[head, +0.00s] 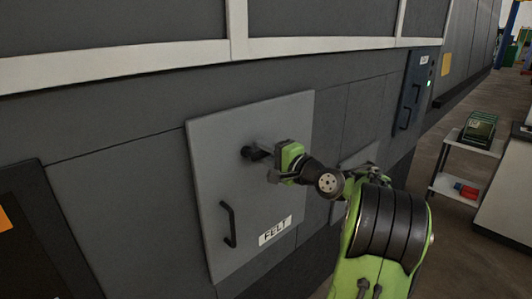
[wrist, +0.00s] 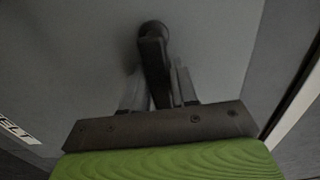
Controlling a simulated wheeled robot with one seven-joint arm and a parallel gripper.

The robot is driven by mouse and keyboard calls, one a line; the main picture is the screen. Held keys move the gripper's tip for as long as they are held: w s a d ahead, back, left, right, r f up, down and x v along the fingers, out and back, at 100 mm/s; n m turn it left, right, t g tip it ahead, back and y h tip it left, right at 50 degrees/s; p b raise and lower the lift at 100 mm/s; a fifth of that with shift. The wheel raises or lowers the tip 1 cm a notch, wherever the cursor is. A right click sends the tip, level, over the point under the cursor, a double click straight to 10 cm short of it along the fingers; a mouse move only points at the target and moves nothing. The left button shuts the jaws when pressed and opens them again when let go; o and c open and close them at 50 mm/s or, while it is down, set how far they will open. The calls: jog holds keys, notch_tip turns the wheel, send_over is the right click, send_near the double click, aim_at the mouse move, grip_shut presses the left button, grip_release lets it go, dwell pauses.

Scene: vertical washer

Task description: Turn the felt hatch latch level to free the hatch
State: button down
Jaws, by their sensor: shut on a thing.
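The felt hatch (head: 215,190) is a closed grey panel with a white FELT label (head: 275,230) near its bottom edge. Its latch (head: 250,153) is a dark lever at the upper middle of the panel. In the wrist view the latch (wrist: 152,52) runs from a round pivot down between my fingers, slightly tilted in the picture. My gripper (head: 268,152) is shut on the latch's free end, one finger on each side; it also shows in the wrist view (wrist: 158,92). The fingers partly hide that end. I cannot tell the lever's exact angle to level.
A fixed black handle (head: 229,225) stands out from the hatch at lower left. Another grey panel (head: 352,160) lies behind my arm on the right. A shelf cart (head: 472,150) with a green object stands farther right, past open floor.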

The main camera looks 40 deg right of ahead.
jog(key=c, duration=1)
grip_release()
jog(key=shift+o, duration=0.2)
jog(key=s, duration=1.5)
jog(key=shift+s+d+b, duration=0.2)
jog(key=shift+s+b, duration=0.15)
jog(key=shift+b, duration=0.05)
